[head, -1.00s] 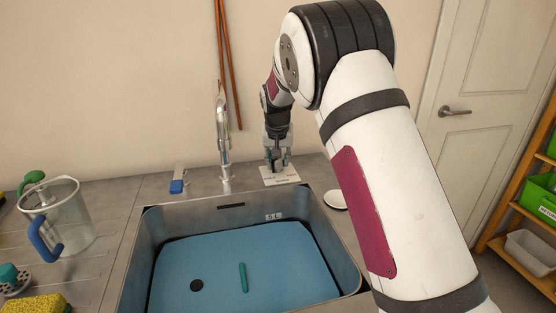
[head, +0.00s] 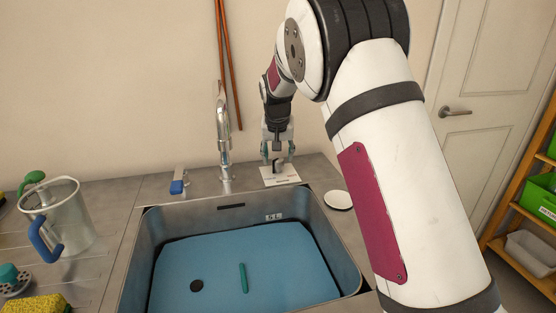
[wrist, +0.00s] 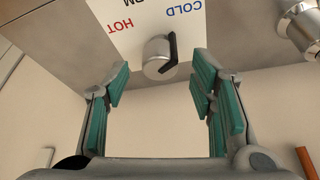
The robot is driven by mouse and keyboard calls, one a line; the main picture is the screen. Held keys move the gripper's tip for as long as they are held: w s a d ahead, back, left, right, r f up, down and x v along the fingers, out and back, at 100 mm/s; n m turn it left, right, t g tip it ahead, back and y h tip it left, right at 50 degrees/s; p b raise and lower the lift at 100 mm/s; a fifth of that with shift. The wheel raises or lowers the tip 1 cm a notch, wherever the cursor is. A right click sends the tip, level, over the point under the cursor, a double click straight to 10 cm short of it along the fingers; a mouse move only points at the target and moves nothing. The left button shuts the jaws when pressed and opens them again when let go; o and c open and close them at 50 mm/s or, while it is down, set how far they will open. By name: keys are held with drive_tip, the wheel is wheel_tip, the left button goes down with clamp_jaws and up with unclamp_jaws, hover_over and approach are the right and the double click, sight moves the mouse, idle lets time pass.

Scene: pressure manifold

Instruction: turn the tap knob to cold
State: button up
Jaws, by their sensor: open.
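The tap knob (wrist: 158,58) is a short grey cylinder with a black pointer bar, on a white label plate (wrist: 138,38) printed HOT, WARM and COLD. In the wrist view the pointer lies on the knob's COLD-facing side. In the head view the plate (head: 280,177) lies on the counter behind the sink, right of the chrome tap (head: 223,135). My gripper (head: 278,156) is open just above the plate. In the wrist view its teal fingers (wrist: 160,88) are spread wide, with the knob beyond and between them, not gripped.
The sink (head: 350,275) has a blue bottom area (head: 290,270) with a black disc (head: 196,286) and a teal stick (head: 243,277). A blue-and-grey item (head: 177,186) lies left of the tap, a white dish (head: 338,200) to the right. A clear jug (head: 70,215) stands at left.

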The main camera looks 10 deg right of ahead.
drive_tip(key=d+v, duration=0.1)
drive_tip(key=v, duration=0.8)
drive_tip(key=shift+a, duration=0.5)
drive_tip(key=shift+s, duration=0.15)
drive_tip(key=s+d+r+p, duration=0.1)
drive_tip(key=s+r, duration=0.3)
drive_tip(key=s, duration=0.4)
drive_tip(key=s+r+n+y+p, duration=0.15)
drive_tip(key=s+r, duration=0.25)
drive_tip(key=s, duration=0.4)
drive_tip(key=s+d+r+p, duration=0.15)
drive_tip(key=s+r, duration=0.25)
drive_tip(key=s, duration=0.4)
drive_tip(key=s+f+n+p, duration=0.1)
drive_tip(key=s, duration=1.1)
drive_tip(key=s+f+p, duration=0.2)
drive_tip(key=s, duration=1)
drive_tip(key=shift+a+n+p, duration=0.3)
drive_tip(key=shift+a+n, duration=0.05)
drive_tip(key=shift+a, duration=0.05)
